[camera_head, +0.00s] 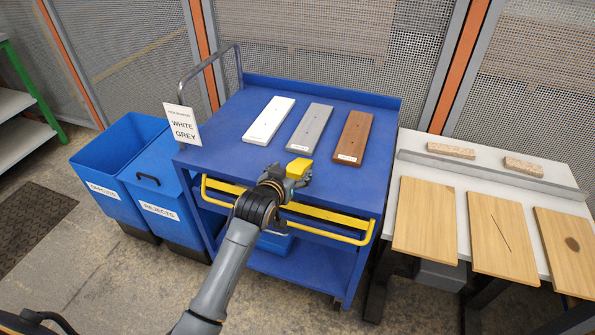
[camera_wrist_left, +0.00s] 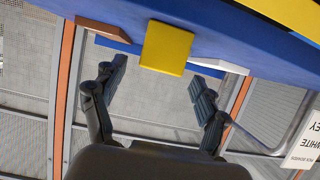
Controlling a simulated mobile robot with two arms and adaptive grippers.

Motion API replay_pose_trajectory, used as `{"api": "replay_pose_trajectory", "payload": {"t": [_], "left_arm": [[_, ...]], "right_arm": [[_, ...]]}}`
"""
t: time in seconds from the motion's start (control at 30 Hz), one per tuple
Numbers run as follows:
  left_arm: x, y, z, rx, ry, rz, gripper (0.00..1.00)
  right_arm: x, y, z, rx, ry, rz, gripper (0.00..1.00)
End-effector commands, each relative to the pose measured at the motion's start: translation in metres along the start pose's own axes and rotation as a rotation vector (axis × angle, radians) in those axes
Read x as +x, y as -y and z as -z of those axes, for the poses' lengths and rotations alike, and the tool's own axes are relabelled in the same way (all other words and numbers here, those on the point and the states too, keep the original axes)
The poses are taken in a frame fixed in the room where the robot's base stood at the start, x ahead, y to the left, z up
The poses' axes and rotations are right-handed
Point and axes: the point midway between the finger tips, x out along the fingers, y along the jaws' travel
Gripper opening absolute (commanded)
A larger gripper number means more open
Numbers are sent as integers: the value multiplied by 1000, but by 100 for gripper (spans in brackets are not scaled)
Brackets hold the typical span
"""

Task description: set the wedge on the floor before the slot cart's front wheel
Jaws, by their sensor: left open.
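The wedge is a yellow block (camera_head: 299,168) at the front edge of the blue slot cart's top (camera_head: 225,165). My left gripper (camera_head: 302,179) is in front of it, partly overlapping it in the head view. In the left wrist view the wedge (camera_wrist_left: 166,47) appears beyond and between the two spread fingertips of the open left gripper (camera_wrist_left: 155,75), with gaps on both sides. A small dark caster (camera_head: 337,304) shows under the cart's front right corner; other wheels are hidden. My right gripper is not in view.
White (camera_head: 268,120), grey (camera_head: 311,128) and brown (camera_head: 354,136) boards lie on the cart. A yellow rail (camera_head: 330,230) crosses its front. Blue bins (camera_head: 125,150) stand left; a white table (camera_head: 462,180) with wooden boards stands right. Bare floor (camera_head: 120,270) shows at lower left.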

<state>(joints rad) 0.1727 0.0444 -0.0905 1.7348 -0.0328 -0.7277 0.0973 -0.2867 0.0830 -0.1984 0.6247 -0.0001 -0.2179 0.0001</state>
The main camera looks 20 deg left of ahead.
Motion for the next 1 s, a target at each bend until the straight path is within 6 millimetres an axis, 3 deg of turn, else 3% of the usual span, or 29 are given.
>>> {"api": "replay_pose_trajectory", "payload": {"t": [0.1, 0.23, 0.5, 0.83, 1.0], "left_arm": [[6, 0, 0, 0, 0, -1, 74], [18, -1, -1, 0, 1, 0, 74], [51, -1, -2, 0, 0, -1, 74], [56, -1, -3, 0, 0, -1, 74], [56, -1, -3, 0, 0, -1, 39]], "right_arm": [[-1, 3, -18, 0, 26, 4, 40], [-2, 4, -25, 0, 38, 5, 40], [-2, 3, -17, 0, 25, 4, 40], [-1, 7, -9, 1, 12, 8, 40], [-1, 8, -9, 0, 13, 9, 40]]}}
